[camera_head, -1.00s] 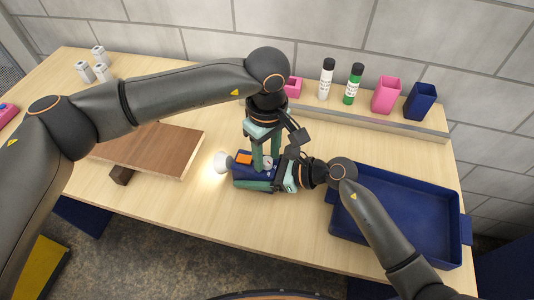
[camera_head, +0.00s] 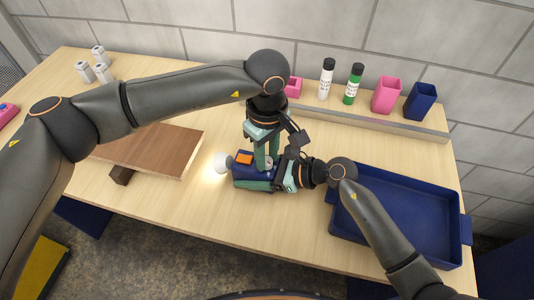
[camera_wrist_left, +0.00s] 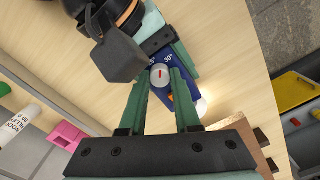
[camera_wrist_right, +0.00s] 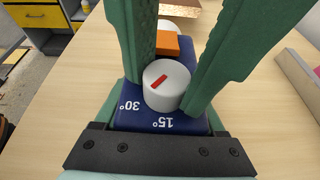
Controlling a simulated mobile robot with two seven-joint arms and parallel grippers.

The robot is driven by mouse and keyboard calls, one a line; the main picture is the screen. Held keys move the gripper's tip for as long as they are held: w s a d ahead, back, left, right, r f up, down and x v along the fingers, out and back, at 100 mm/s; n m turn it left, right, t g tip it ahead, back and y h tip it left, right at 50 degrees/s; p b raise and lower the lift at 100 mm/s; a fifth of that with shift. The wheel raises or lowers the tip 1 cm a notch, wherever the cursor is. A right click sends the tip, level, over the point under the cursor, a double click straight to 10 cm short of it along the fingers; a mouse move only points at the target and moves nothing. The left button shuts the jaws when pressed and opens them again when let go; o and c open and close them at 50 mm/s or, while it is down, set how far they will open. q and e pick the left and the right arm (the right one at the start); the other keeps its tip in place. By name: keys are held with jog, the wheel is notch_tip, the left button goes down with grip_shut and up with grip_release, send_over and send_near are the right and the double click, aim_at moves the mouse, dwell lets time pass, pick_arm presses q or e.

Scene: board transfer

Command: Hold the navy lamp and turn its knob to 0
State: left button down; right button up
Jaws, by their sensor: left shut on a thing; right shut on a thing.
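The navy lamp (camera_head: 240,172) lies on the table, its lit white head (camera_head: 221,163) to the left. It has an orange block (camera_wrist_right: 167,43) and a white knob (camera_wrist_right: 166,95) with a red mark. In the right wrist view the mark points roughly toward the 30° label; a 15° label also shows, but no 0 is visible. My left gripper (camera_wrist_left: 160,78) comes down from above, shut on the knob. My right gripper (camera_wrist_right: 163,115) comes from the right, shut on the lamp body, which partly hides its fingers.
A navy tray (camera_head: 449,252) stands close on the right, beneath my right arm. The table in front of the lamp is clear.

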pick_arm(q)
jog(key=n, duration=0.3)
jog(key=shift+r+n, duration=0.1)
jog(key=shift+n, duration=0.3)
jog(key=n, duration=0.3)
jog(key=shift+n, duration=0.4)
jog(key=n, duration=0.3)
jog(key=shift+n, duration=2.1)
jog(key=c, duration=0.9)
grip_release()
